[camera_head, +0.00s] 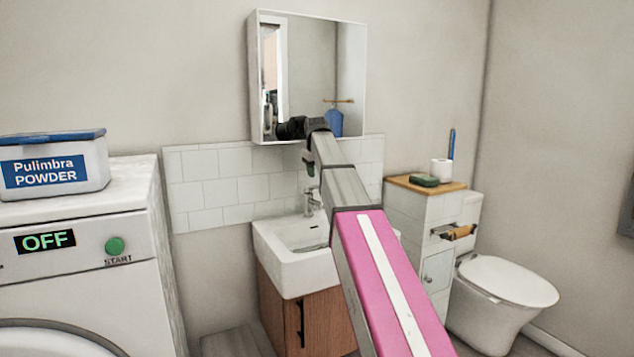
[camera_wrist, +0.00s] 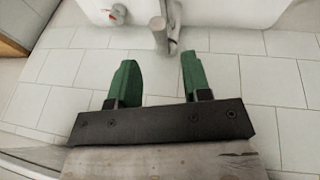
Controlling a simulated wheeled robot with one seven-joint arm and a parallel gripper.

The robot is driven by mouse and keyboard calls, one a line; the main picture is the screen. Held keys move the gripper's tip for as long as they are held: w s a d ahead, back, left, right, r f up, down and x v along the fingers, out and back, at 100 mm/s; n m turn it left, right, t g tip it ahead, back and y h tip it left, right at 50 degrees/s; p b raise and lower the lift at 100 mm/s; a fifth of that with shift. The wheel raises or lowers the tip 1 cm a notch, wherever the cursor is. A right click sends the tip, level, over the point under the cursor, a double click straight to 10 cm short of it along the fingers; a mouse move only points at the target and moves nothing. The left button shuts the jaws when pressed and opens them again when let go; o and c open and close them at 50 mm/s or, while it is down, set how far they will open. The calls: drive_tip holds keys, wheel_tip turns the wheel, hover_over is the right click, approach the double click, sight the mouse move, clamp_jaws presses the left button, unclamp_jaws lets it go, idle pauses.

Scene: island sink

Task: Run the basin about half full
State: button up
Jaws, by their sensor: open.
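The white basin (camera_head: 283,258) sits on a wooden cabinet below the tiled wall. Its inside is partly hidden by my arm, and I cannot make out any water level. A grey tap (camera_head: 311,201) stands at the basin's back edge. My gripper (camera_head: 309,163) is above the tap, close to the tiles and below the mirror cabinet. In the wrist view my gripper (camera_wrist: 158,65) has its two green fingers wide apart with nothing between them. The tap (camera_wrist: 159,30) shows just beyond the fingertips, between them and apart from them. The white basin edge (camera_wrist: 215,12) is at the top.
A mirror cabinet (camera_head: 308,75) hangs directly over the basin, close to my arm. A washing machine (camera_head: 80,250) with a powder box (camera_head: 55,165) stands left. A tiled stand (camera_head: 408,205) and a toilet (camera_head: 505,290) are right. A small red-and-white object (camera_wrist: 118,12) is unclear.

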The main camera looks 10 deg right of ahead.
drive_tip(key=shift+v, duration=1.8)
